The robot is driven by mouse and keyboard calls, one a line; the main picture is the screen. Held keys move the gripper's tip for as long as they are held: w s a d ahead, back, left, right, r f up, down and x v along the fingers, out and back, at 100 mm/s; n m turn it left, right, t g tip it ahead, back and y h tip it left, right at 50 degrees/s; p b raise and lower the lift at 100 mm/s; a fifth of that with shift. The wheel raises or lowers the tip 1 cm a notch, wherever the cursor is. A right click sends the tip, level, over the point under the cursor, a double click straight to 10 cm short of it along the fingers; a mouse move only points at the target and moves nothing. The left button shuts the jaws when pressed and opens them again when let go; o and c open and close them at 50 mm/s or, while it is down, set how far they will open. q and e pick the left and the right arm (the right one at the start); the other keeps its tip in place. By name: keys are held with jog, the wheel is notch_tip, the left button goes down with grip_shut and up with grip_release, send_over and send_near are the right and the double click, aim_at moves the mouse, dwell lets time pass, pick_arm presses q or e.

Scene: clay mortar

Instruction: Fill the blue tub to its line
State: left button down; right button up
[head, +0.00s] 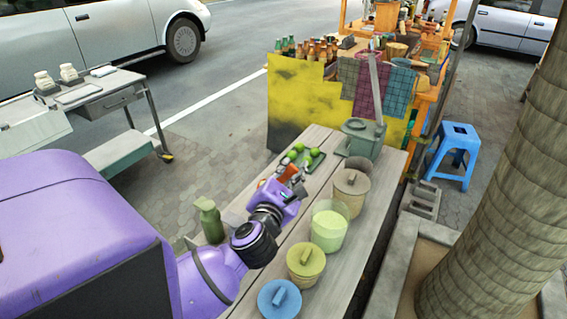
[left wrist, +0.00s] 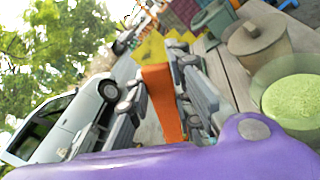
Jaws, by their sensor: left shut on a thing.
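The blue tub (head: 279,301) stands at the near end of the wooden table, with a blue lid and bar handle on top. The lid hides its inside, and no line shows. A clear tub (head: 329,226) holds light green contents and is uncovered; it also shows in the left wrist view (left wrist: 292,102). My left gripper (head: 287,177) is above the table, left of the clear tub. It is shut on an orange thing (left wrist: 161,98), flat and strip-like; what it is I cannot tell. My right gripper is out of view.
A yellow lidded tub (head: 305,262) stands between the blue and clear tubs. A beige lidded tub (head: 349,191) and a grey-green press with a raised lever (head: 362,138) stand farther back. Limes lie on a tray (head: 317,158). A green bottle (head: 209,222) is left of my arm.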

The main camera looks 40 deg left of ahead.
pick_arm(q)
jog(key=d+f+m+b, duration=0.1)
jog(key=d+f+m, duration=0.1)
jog(key=w+d+f+m, duration=0.1)
jog(key=d+f+m, duration=0.1)
jog(key=f, duration=0.1)
jog(key=w+d+f+m+b, duration=0.1)
jog(key=d+f+m, duration=0.1)
jog(key=shift+f+t+b, duration=0.15)
jog(key=shift+t+b, duration=0.15)
jog(key=shift+f+m, duration=0.1)
jog(key=shift+m, duration=0.2)
